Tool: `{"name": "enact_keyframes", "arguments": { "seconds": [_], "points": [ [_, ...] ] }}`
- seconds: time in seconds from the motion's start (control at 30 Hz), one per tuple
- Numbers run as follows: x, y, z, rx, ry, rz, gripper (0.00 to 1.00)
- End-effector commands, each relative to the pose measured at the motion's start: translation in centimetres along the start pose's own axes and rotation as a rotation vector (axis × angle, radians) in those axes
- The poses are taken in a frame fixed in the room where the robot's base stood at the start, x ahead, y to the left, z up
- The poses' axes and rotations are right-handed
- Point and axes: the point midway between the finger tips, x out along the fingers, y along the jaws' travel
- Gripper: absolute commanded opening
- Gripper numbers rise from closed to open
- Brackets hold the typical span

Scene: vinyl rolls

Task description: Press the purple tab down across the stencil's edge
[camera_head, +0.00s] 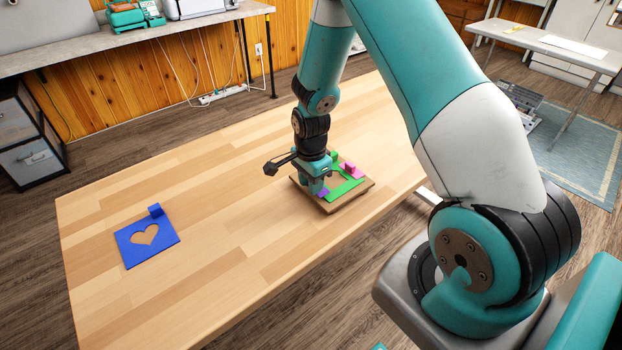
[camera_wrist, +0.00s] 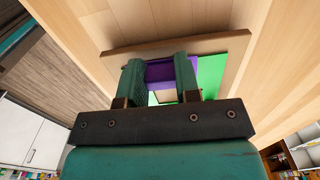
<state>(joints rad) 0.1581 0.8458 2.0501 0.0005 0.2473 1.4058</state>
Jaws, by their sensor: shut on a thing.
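The green stencil (camera_head: 345,188) lies on a square wooden board (camera_head: 331,208) on the table. My gripper (camera_head: 317,188) points down at the board's left side. Its fingers are shut on the purple tab (camera_wrist: 160,72), which shows between them in the wrist view. In the head view a bit of the purple tab (camera_head: 324,192) shows beside the fingers, at the stencil's edge. The green stencil also shows in the wrist view (camera_wrist: 211,75), right of the fingers. A pink tab (camera_head: 350,168) sits at the stencil's far right side. Whether the purple tab lies flat is hidden by my fingers.
A blue stencil (camera_head: 128,247) with a heart cut-out lies at the table's left, with a small blue block (camera_head: 155,210) at its corner. The wooden table (camera_head: 230,225) is clear between it and the board. A grey bench (camera_head: 110,40) stands behind.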

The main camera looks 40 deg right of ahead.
Motion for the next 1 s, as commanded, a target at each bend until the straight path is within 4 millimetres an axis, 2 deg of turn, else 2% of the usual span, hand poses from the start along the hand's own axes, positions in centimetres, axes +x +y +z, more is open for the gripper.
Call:
{"name": "enact_keyframes", "arguments": {
  "seconds": [0.13, 1.0],
  "points": [
    [0.97, -0.01, 0.0, 0.0, 0.0, 0.0, 0.0],
    [1.42, 0.0, 0.0, 0.0, 0.0, 0.0, 0.0]
  ]
}}
